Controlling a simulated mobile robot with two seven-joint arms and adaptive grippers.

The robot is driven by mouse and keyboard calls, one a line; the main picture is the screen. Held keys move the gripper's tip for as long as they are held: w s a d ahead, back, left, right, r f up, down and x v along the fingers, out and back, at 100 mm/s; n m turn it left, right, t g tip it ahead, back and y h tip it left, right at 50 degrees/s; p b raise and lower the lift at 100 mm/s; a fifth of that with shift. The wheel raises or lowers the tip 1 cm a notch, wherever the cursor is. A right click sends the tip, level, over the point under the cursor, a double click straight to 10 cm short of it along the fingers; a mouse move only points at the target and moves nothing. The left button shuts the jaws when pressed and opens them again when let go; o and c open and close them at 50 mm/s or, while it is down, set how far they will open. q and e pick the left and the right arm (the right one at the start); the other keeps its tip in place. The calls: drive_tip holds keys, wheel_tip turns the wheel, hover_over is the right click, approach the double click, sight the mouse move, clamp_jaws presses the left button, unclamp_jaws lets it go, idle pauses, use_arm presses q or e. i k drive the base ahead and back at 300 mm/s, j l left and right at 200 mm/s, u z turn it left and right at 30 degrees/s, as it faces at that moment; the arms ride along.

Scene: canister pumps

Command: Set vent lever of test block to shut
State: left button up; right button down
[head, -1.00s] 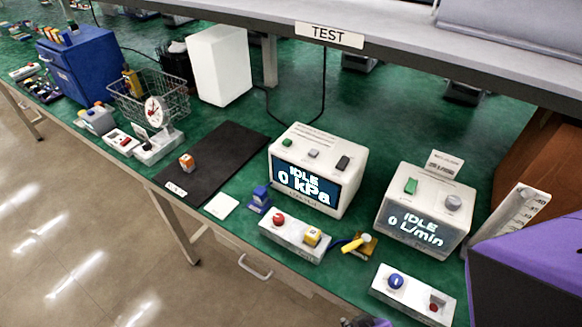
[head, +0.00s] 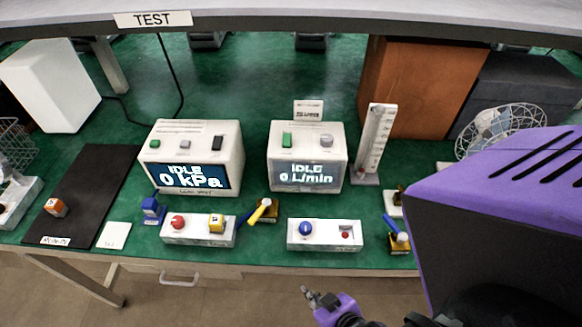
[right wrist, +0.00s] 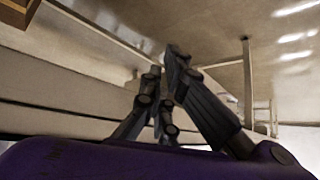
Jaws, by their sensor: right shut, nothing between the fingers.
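Two small brass-coloured blocks with levers stand near the table's front edge in the head view; I cannot tell which is the test block. The left lever block (head: 268,214) has a yellow lever slanting down to the left, with a blue part beside it. The right lever block (head: 400,246) has a white round top and a blue lever slanting up to the left; my purple arm is close to its right. My right gripper (head: 318,298) is shut and empty, in front of the table edge and apart from both blocks. The right wrist view shows its dark fingers (right wrist: 168,75) together. My left gripper is out of view.
The kPa meter (head: 192,158) and L/min meter (head: 306,160) stand behind two control boxes, one with a red button (head: 178,222), one with a blue knob (head: 306,229). A scale stand (head: 376,145) and brown box (head: 418,90) are behind. A shelf (head: 290,25) overhangs the back.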

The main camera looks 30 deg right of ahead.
sight(267, 202)
drive_tip(key=z, duration=0.65)
